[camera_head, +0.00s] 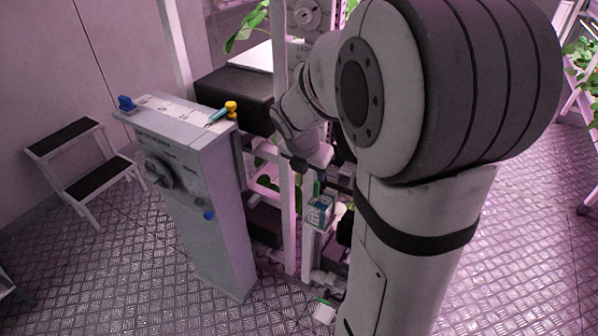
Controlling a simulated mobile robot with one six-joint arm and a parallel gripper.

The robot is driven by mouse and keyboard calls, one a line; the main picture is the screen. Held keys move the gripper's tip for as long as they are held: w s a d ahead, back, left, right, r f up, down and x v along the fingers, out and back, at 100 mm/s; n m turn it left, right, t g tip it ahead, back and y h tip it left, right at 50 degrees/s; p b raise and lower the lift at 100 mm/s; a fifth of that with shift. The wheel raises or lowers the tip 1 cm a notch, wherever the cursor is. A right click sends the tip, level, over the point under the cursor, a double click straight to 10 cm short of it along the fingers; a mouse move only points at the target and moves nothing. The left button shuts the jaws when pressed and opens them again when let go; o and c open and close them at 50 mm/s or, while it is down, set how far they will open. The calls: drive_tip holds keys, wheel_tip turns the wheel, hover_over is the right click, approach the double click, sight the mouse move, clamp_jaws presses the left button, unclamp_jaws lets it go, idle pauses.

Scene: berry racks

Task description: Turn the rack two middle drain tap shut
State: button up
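My gripper (311,170) is at the end of my arm, pointing down beside a white rack post. It is small and partly hidden in shadow, so I cannot tell how far its fingers are apart. A small green tap handle (317,188) stands upright just below the fingers, above a box with a blue-and-white label (319,211). I cannot tell whether the fingers touch the handle. Another green handle (325,302) shows low near the floor beside a white tag. I cannot read which rack or level either belongs to.
A grey control cabinet (205,205) with a dial, blue knobs and a yellow-and-teal lever (224,112) stands left of the rack post (288,215). A step stool (85,160) is at far left. Another planted rack stands at far right. My arm hides much of the right side.

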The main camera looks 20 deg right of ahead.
sight(316, 183)
drive_tip(key=b+x, duration=0.1)
drive_tip(key=x, duration=0.7)
drive_tip(key=shift+w+b, duration=0.1)
drive_tip(key=shift+b, duration=0.2)
drive_tip(key=shift+c, duration=0.5)
